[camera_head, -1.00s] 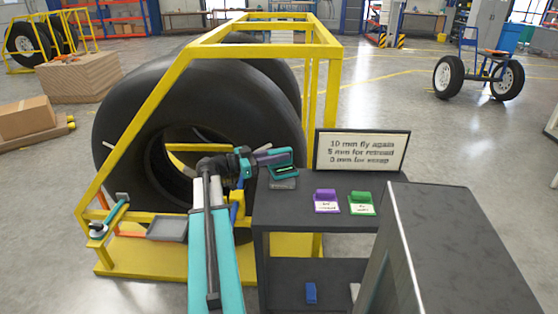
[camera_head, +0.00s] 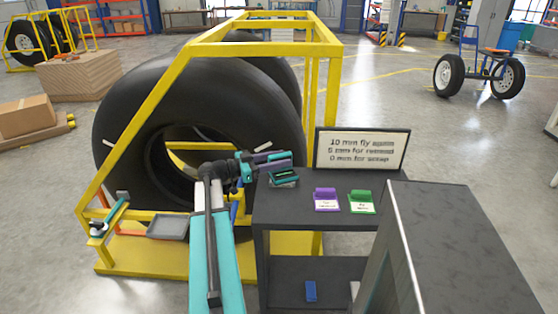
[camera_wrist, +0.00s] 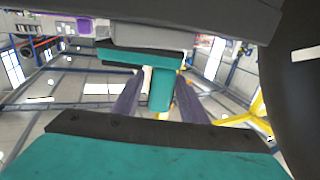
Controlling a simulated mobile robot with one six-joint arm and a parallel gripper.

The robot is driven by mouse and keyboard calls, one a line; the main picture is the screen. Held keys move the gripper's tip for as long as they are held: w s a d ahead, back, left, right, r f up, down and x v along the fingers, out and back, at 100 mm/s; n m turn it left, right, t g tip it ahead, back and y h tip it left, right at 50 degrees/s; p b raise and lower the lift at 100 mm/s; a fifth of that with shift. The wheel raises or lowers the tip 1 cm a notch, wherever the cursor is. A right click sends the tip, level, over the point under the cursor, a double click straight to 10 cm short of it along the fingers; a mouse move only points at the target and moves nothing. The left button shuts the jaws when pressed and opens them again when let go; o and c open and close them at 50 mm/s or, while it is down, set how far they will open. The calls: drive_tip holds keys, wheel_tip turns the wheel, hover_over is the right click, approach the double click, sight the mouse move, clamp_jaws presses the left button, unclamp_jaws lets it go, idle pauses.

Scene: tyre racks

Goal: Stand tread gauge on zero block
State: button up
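The teal and black tread gauge (camera_head: 285,176) is at the rack-side end of the dark table's top. It rests on or just at the small dark zero block (camera_head: 283,184); exact contact is too small to tell. In the wrist view the gauge's teal stem (camera_wrist: 161,92) points between my purple fingers, with its wide teal foot (camera_wrist: 140,57) against a grey block (camera_wrist: 150,36). My gripper (camera_head: 288,157) is at the gauge, partly in front of it. It also shows in the wrist view (camera_wrist: 160,88), its fingers apart with a narrow gap on each side of the stem.
A purple tag stand (camera_head: 326,200) and a green one (camera_head: 361,203) stand to the right on the table (camera_head: 290,213). A sign (camera_head: 362,150) stands behind them. The yellow rack (camera_head: 187,70) with a big tyre (camera_head: 240,105) is close on the left. A grey cabinet (camera_head: 450,240) is at right.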

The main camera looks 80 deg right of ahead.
drive_tip(key=shift+r+p, duration=0.2)
drive_tip(key=shift+p, duration=0.1)
drive_tip(key=b+v, duration=0.2)
drive_tip(key=v, duration=1)
drive_tip(key=shift+b, duration=0.3)
idle(0.4)
